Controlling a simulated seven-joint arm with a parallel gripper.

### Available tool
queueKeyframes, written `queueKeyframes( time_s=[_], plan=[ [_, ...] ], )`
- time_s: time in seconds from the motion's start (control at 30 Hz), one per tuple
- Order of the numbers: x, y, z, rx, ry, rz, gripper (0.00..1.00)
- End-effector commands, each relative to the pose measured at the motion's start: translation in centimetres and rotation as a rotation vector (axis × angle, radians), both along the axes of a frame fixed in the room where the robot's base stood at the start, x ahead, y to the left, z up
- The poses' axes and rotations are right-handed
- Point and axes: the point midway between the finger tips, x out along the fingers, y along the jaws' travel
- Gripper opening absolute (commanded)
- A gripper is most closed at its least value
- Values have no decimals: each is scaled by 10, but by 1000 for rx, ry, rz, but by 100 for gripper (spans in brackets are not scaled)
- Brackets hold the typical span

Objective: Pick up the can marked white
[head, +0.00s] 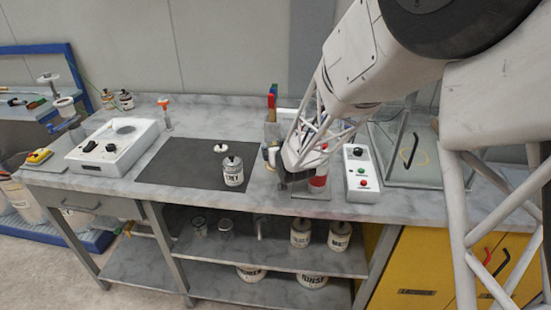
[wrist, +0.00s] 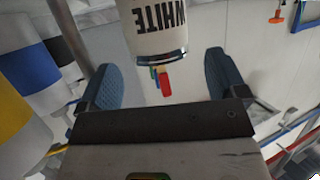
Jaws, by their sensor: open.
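My gripper (wrist: 160,78) is open, with one blue-grey finger on each side of the picture. The can lines up with the gap between the fingers and appears beyond the fingertips, with no contact visible. In the head view my gripper (head: 283,180) is low over the counter, right of the dark mat. I cannot make out the WHITE can there; my arm covers that area.
A control box (head: 360,172) with buttons and a clear-walled case (head: 405,155) stand to the right. Colour-banded containers (wrist: 20,85) crowd the left of the wrist view. Several cans and jars stand on the shelf below (head: 270,256).

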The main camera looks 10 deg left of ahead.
Motion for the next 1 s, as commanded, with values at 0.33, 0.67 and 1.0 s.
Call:
queueKeyframes(
  time_s=[0.33, 0.67, 1.0],
  plan=[
    [21, 9, -8, 0, -1, 0, 91],
    [23, 9, -9, 0, -1, 0, 91],
    [23, 9, -8, 0, -1, 0, 86]
  ],
)
